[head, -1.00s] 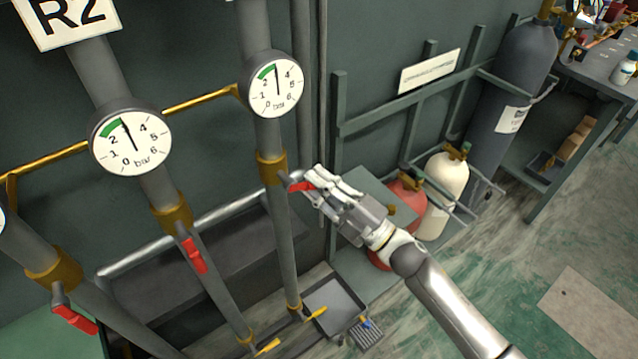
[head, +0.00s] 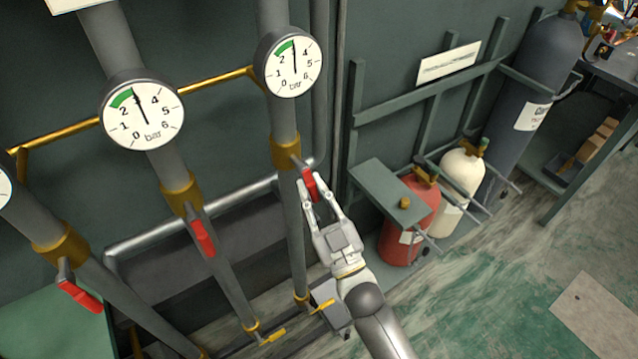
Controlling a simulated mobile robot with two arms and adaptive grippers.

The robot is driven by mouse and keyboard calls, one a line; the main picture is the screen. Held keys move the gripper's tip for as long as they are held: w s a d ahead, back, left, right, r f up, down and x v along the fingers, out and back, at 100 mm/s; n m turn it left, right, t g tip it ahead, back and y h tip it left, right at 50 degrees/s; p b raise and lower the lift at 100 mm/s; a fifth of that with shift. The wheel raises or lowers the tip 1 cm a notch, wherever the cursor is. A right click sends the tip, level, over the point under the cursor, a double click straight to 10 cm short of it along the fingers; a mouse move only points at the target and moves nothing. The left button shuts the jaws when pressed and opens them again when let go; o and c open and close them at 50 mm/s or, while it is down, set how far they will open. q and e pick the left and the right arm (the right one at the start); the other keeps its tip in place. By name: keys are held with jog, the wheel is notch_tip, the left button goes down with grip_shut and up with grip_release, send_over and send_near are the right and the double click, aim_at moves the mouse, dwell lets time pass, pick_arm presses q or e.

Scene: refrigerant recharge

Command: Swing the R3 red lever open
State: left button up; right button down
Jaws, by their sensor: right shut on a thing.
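The red lever (head: 310,184) is on the rightmost pipe (head: 291,225), just below its brass collar (head: 286,151); I take it for R3, though no R3 label shows. It points downward, close to in line with the pipe. My right gripper (head: 319,190) reaches up from below with its fingers around the lever, shut on it; the fingers partly hide its lower end. The round gauge (head: 289,62) above reads near 3 bar. My left gripper is not in view.
The middle pipe has its own red lever (head: 203,238), and the left pipe another (head: 80,296). To the right stand a green rack (head: 400,105), a red cylinder (head: 411,222), a cream cylinder (head: 461,178) and a tall grey cylinder (head: 528,75). Open floor lies at lower right.

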jog(key=shift+s+a+f+m+t+h+p, duration=0.1)
jog(key=shift+s+a+m+t+h, duration=0.1)
jog(key=shift+m+h, duration=0.35)
jog(key=shift+s+a+f+m+t+h+p, duration=0.15)
jog(key=shift+m+h, duration=0.1)
jog(key=shift+m, duration=0.55)
jog(key=shift+s+a+r+m+t+h+p, duration=0.1)
jog(key=shift+a+m+h, duration=0.1)
jog(key=shift+m+h, duration=0.35)
jog(key=c, duration=1.4)
grip_release()
jog(key=v, duration=1.2)
